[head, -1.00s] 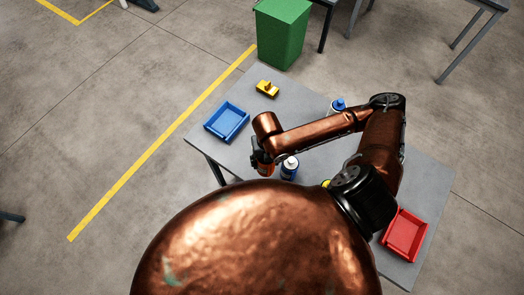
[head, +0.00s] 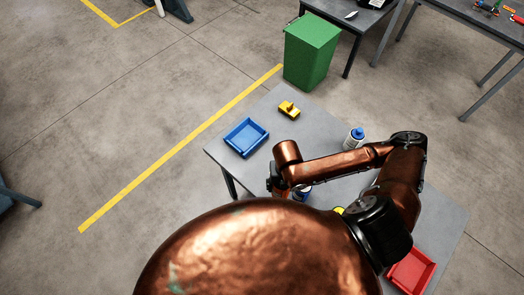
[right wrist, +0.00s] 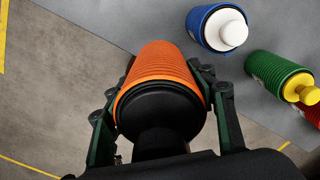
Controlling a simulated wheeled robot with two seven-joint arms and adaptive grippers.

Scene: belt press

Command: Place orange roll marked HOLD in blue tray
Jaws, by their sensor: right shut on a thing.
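The orange roll (right wrist: 160,75) is a ribbed cylinder with a black end, in my right wrist view. My right gripper (right wrist: 160,95) is shut on it, with one finger on each side. No HOLD marking shows on the visible side. In the head view my right gripper (head: 273,183) is near the table's left front edge, partly hidden by my own body. The blue tray (head: 246,138) lies on the table's far left part, looks empty and is apart from the gripper. My left gripper is not in view.
A blue roll with a white top (right wrist: 217,27), a green one with a yellow top (right wrist: 280,77) and a red one stand nearby. A yellow object (head: 289,110) lies beside the tray. A red tray (head: 411,270) is at the right; a green bin (head: 310,52) stands behind the table.

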